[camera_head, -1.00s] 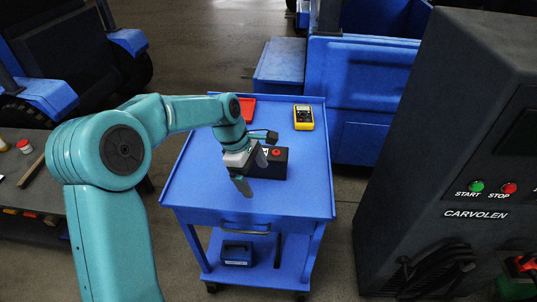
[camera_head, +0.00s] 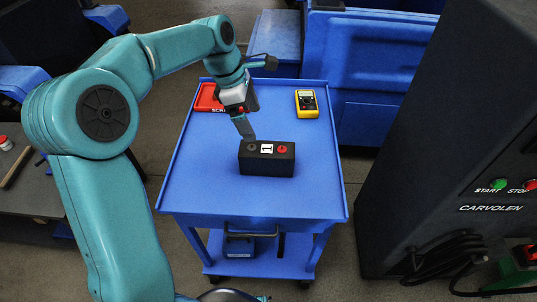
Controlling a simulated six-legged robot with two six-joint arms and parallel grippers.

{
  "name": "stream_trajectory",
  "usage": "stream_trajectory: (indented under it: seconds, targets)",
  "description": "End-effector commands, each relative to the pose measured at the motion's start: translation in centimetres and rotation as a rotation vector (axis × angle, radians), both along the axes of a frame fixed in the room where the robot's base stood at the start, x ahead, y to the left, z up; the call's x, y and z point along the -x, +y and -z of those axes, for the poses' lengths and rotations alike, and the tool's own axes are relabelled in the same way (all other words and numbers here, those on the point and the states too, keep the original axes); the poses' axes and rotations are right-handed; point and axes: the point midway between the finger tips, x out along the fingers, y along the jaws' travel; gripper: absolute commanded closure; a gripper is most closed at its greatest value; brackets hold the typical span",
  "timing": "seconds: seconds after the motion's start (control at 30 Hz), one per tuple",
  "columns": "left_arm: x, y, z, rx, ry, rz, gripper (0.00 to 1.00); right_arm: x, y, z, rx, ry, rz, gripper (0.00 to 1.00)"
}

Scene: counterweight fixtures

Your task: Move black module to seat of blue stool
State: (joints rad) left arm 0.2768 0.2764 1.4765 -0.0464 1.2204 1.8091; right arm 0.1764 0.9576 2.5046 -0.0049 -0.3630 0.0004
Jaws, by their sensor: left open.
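The black module (camera_head: 267,160), a small box with a red button and a white label on top, sits on the top of the blue cart (camera_head: 190,185). My left gripper (camera_head: 246,122) is open and empty, pointing down just above the module's left end. A gap between fingers and module is hard to judge. No stool can be made out. My right gripper is not in view.
A yellow multimeter (camera_head: 307,103) and a red tray (camera_head: 207,98) lie at the cart's far edge. A dark machine cabinet (camera_head: 440,130) stands at the right, and blue bins (camera_head: 375,60) stand behind. The cart's front half is bare.

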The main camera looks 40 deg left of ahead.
Motion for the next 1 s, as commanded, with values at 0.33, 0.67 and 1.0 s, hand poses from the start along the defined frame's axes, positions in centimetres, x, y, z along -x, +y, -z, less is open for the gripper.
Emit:
stream_trajectory:
  seconds: [0.33,0.67,1.0]
  targets:
    - [-0.8,-2.2,7.7,0.001,0.004,0.001,0.02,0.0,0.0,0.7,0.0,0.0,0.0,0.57]
    - [-1.6,-3.1,10.8,0.001,0.004,0.004,0.02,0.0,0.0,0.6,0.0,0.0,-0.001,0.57]
    - [-2.5,-3.9,14.2,-0.001,0.001,0.003,0.02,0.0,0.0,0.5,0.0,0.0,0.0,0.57]
